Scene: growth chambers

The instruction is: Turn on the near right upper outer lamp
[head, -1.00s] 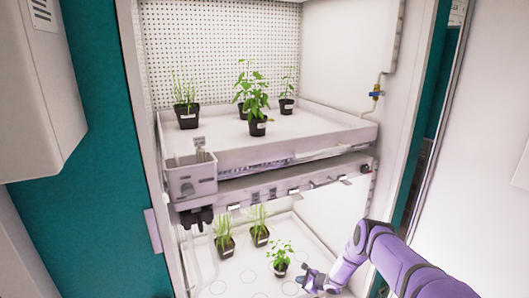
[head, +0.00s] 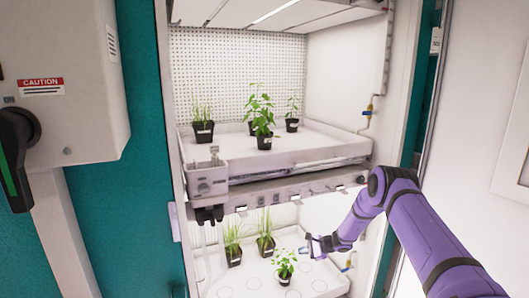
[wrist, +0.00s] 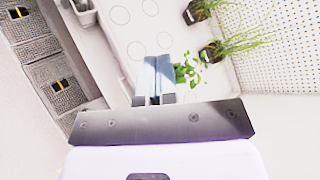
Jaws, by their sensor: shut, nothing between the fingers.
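The upper compartment's ceiling (head: 215,12) shows at the top of the head view, with light panels and a bright strip (head: 275,10). I cannot tell which part is the near right upper outer lamp, or see its switch. My gripper (head: 308,244) is in front of the lower compartment, well below that ceiling, near a small leafy plant (head: 285,268). In the wrist view my gripper (wrist: 154,80) has its two fingers together with nothing between them. The fingertips overlap the view of the leafy plant (wrist: 187,73) behind them.
The upper tray (head: 310,158) holds several potted plants. A rail (head: 290,193) with small white tabs runs below it. A grey box (head: 207,182) sits at its left corner. A caution-labelled cabinet (head: 75,95) with a black handle (head: 17,150) stands left. Gratings (wrist: 62,88) show in the wrist view.

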